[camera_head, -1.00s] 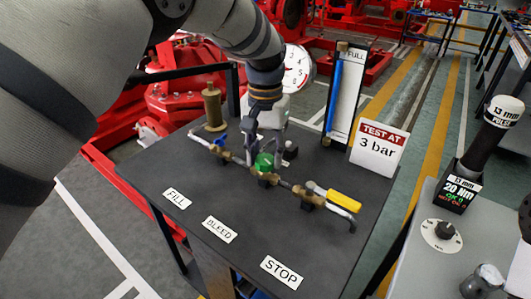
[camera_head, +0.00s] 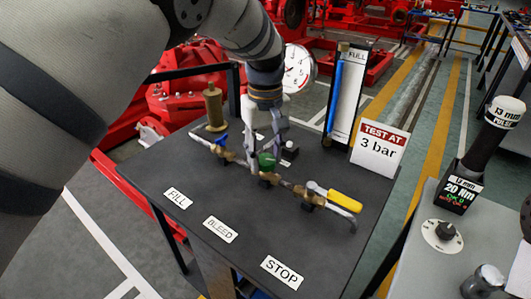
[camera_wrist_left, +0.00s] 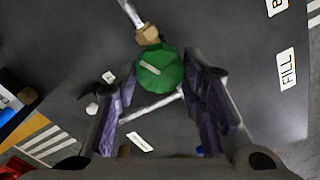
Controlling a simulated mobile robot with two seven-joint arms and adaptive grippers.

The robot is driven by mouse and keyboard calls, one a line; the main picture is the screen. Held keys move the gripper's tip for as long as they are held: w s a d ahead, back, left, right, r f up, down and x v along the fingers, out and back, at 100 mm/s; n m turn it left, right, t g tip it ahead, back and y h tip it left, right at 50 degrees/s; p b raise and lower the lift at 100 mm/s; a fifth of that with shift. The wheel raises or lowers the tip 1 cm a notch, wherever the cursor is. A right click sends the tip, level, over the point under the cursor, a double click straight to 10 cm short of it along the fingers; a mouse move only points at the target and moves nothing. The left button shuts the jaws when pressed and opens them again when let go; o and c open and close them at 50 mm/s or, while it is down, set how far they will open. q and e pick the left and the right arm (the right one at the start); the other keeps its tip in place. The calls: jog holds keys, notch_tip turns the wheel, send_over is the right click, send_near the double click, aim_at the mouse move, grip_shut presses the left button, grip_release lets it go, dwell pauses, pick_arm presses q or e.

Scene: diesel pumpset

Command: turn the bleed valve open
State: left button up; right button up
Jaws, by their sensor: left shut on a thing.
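The green knob of the bleed valve (camera_head: 267,162) sits in the middle of the brass pipe row on the dark table, behind the BLEED label (camera_head: 220,229). My left gripper (camera_head: 264,151) comes down on it from above. In the left wrist view the faceted green knob (camera_wrist_left: 159,70), with a pale line on top, lies between the two fingers of the left gripper (camera_wrist_left: 163,78), which is shut on it. The fingers partly hide the knob in the head view. My right gripper is not in view.
A blue-handled valve (camera_head: 220,140) stands close left of the gripper, and a yellow lever (camera_head: 345,201) lies to the right. A dial gauge (camera_head: 298,68), a FULL sight tube (camera_head: 345,95) and a TEST AT 3 bar sign (camera_head: 379,149) stand behind. The table front is clear except for labels.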

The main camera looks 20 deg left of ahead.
aim_at(265, 158)
pick_arm(q)
jog(key=shift+n, duration=0.3)
dwell(0.4)
jog(key=o, duration=1.1)
jog(key=shift+o, duration=0.2)
notch_tip(265, 158, up, 12)
